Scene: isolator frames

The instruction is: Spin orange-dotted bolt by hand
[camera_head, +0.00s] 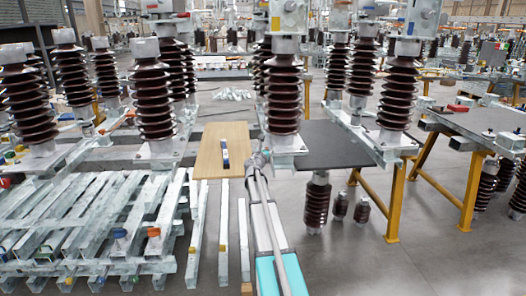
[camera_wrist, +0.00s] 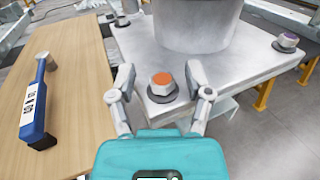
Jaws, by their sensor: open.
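The orange-dotted bolt (camera_wrist: 162,84) sits upright on a dark washer near the front corner of a grey metal base plate (camera_wrist: 140,40), in the wrist view. My gripper (camera_wrist: 163,85) is open, with one finger on each side of the bolt. I see a gap between each finger and the bolt head, and cannot tell whether the fingertips touch the plate. In the head view my gripper (camera_head: 258,160) is small at the foot of the middle brown insulator (camera_head: 283,90), and the bolt cannot be made out there.
A blue tool (camera_wrist: 36,105) lies on a wooden board (camera_wrist: 75,70) left of the plate. The thick insulator foot (camera_wrist: 190,22) rises behind the bolt. Yellow-legged tables (camera_head: 470,190) stand right.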

